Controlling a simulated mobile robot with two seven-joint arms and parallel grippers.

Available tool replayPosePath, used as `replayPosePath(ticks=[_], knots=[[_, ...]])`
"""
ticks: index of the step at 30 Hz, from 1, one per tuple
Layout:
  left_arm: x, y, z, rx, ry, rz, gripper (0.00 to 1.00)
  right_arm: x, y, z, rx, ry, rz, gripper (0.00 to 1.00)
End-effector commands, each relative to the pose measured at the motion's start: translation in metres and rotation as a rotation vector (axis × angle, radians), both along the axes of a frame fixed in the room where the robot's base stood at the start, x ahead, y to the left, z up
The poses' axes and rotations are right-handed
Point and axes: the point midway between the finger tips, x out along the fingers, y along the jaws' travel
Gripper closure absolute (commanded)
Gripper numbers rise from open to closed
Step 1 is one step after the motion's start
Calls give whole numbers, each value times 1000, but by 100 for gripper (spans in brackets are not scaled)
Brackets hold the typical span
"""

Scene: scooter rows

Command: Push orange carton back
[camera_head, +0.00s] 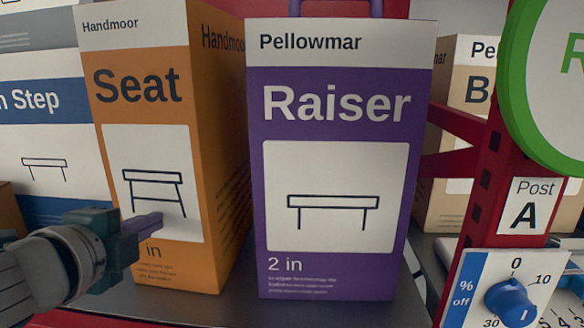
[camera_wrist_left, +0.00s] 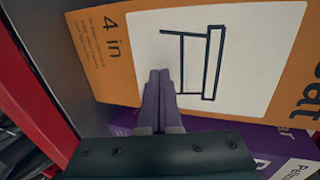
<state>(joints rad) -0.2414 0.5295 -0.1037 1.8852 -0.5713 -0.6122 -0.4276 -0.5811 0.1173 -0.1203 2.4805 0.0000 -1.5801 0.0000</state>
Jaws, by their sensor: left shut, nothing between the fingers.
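The orange carton (camera_head: 202,264), marked "Handmoor Seat", stands upright on the shelf, left of a purple carton. Its front has a white panel with a bench drawing. My left gripper (camera_head: 150,222) is in front of the lower part of this face, fingers together and empty. My right gripper is not in view.
The purple "Pellowmar Raiser" carton (camera_head: 335,125) stands close to the right. A blue and white "Step" carton (camera_head: 50,100) is at the left. A red post (camera_head: 492,190) with a "Post A" label, a green disc (camera_head: 515,90) and a blue dial (camera_head: 510,300) are at the right.

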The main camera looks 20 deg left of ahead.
Motion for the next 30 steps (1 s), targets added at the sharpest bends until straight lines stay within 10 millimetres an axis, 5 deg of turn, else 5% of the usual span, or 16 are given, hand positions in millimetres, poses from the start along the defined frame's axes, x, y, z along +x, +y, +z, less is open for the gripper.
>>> replayPosePath(ticks=[30], knots=[[69, 23, 0, 1, -2, 2, 100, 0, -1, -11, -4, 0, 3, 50]])
